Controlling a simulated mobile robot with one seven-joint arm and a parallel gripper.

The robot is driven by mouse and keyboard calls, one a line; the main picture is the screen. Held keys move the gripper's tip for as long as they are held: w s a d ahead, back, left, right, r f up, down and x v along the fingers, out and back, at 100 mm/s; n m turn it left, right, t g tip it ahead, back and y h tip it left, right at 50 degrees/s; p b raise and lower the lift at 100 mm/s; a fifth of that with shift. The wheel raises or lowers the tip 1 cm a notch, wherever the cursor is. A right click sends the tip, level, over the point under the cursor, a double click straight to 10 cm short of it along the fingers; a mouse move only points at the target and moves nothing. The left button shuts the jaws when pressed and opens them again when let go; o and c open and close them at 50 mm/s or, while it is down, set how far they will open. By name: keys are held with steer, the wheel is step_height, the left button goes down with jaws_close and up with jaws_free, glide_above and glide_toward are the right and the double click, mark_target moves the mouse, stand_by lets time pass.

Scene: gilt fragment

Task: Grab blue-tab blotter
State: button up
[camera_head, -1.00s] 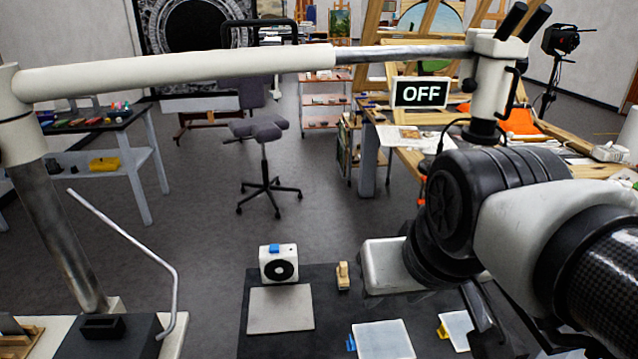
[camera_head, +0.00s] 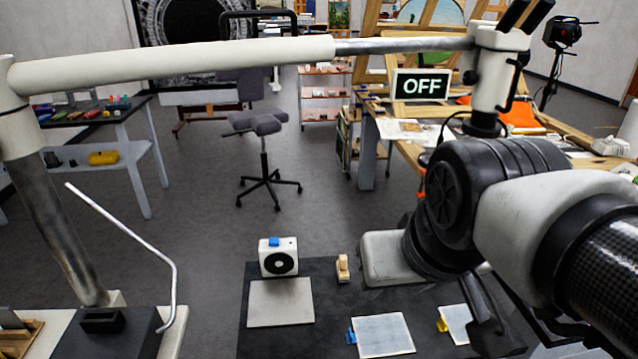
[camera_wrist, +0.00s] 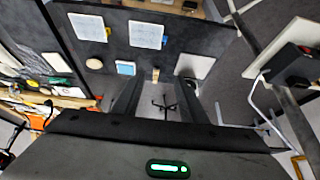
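The blue-tab blotter (camera_head: 383,336) is a pale flat square lying on the dark mat, with a blue tab (camera_head: 351,333) at its left edge. In the wrist view, turned about, the blotter (camera_wrist: 146,35) lies beyond my fingers, with its tab at its right. A similar blotter with a yellow tab (camera_head: 458,323) lies to its right in the head view and also shows in the wrist view (camera_wrist: 88,26). My gripper (camera_wrist: 158,92) has its two dark fingers apart, with nothing held between them. In the head view my arm hides most of the gripper; it is apart from the blotter.
On the dark mat (camera_head: 330,325) are a pale plate (camera_head: 281,303), a white box with a black disc and blue top piece (camera_head: 278,258), and a small wooden block (camera_head: 342,268). A bent rod (camera_head: 150,250) rises at left. A stool (camera_head: 264,140) stands beyond on open floor.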

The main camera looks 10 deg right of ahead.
steer(key=c, duration=0.3)
steer(key=g+p, duration=0.5)
steer(key=g, duration=0.1)
glide_above(350, 332)
steer(key=f, duration=2.3)
steer(key=shift+d, duration=0.25)
steer(key=shift+c, duration=0.2)
steer(key=shift+a+f+p, duration=0.2)
steer(key=shift+f+p, duration=0.1)
steer(key=shift+f, duration=2.55)
jaws_close()
